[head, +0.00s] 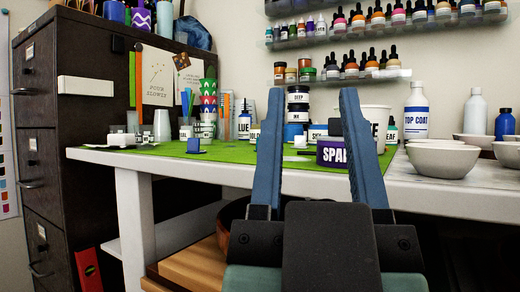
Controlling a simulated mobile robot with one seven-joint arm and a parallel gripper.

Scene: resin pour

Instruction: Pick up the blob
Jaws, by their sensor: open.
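My gripper (312,98) is open in the head view. Its two blue fingers point up and stand well apart, with nothing held between them. Behind the fingers are a purple-labelled jar (335,153) and a stack of dark jars (298,102), both farther back on the table. I cannot tell which thing is the blob. A small blue block-like piece (194,146) lies on the green mat (225,152), left of my gripper. Small pale pieces also lie on the mat, too small to make out. The fingers hide part of the mat.
The white table (110,154) has its front edge ahead of me. White bowls (442,160) and bottles (416,108) stand at the right. Cups and tubs crowd the back left. Wall shelves (345,77) hold dropper bottles. A dark cabinet (85,110) stands left, and a wooden surface (190,268) is low in front.

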